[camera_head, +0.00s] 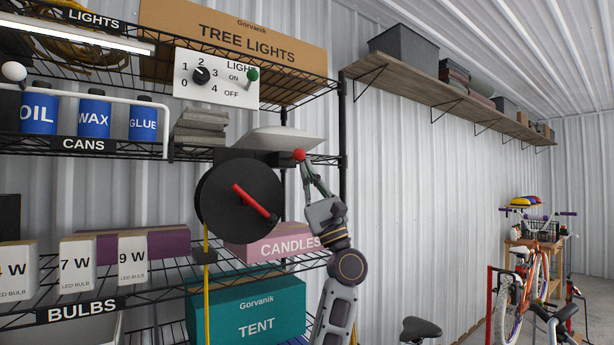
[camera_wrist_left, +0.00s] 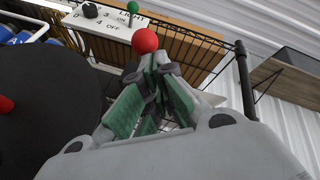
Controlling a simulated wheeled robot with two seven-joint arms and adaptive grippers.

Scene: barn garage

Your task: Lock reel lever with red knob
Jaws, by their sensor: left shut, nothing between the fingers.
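The reel (camera_head: 238,205) is a large black disc with a red crank bar (camera_head: 254,201) on its face and a yellow strap (camera_head: 206,290) hanging below it. The red knob (camera_head: 299,155) of the lever sits just right of and above the reel. My left gripper (camera_head: 306,170) is shut and empty, with its fingertips just below the red knob. In the left wrist view the red knob (camera_wrist_left: 145,40) shows just beyond the closed fingertips. I cannot tell whether they touch it. The lever's shaft is hidden behind the fingers. My right gripper is not in view.
A white panel (camera_head: 216,82) with a dial and a green-knobbed switch (camera_head: 252,76) is above. Wire shelves hold a pink candles box (camera_head: 265,246), a teal tent box (camera_head: 246,312) and blue cans (camera_head: 94,114). Bikes (camera_head: 540,265) stand far right.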

